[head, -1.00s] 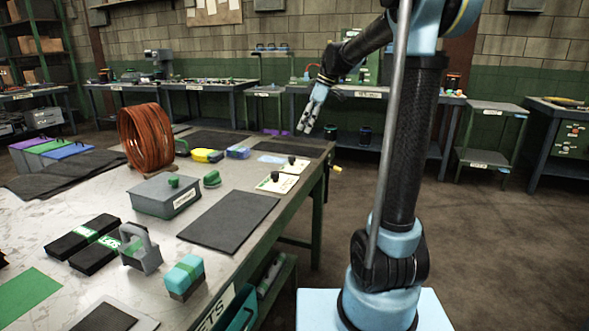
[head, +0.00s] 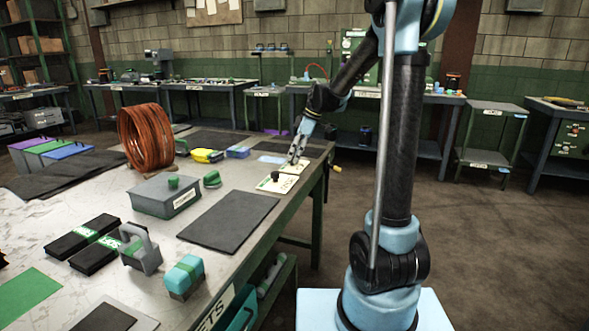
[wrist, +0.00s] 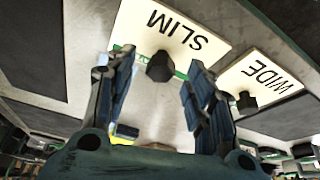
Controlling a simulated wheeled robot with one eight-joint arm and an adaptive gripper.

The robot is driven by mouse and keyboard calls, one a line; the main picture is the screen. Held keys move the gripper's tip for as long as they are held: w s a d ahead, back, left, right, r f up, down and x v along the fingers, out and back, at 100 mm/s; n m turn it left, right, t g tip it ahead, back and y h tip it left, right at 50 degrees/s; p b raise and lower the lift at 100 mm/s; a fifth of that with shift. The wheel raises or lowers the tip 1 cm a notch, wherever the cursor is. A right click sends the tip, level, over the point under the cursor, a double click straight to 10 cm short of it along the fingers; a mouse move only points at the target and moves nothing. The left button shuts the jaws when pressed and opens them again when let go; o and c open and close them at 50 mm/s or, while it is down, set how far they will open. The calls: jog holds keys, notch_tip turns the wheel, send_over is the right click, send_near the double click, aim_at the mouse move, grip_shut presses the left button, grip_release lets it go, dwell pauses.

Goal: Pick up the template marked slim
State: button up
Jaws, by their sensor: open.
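The slim template (wrist: 207,25) is a cream plate with SLIM in black letters and a dark knob (wrist: 160,67). It lies flat on the workbench. My gripper (wrist: 157,72) is open and empty; in the wrist view its fingers show on either side of the knob. I cannot tell whether the knob is fully between the fingertips. In the head view my gripper (head: 293,161) is low over the farther cream plate (head: 297,165), hiding its knob. The wide template (wrist: 283,72), marked WIDE, lies beside the slim one with its own knob (wrist: 246,102).
The workbench (head: 330,158) has dark mats (head: 229,222) near the plates. A grey lidded box (head: 165,197), a copper coil (head: 146,138) and yellow and blue items (head: 206,156) stand to the left. The bench's right edge is close to the plates.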

jog(key=shift+x, duration=0.8)
grip_shut()
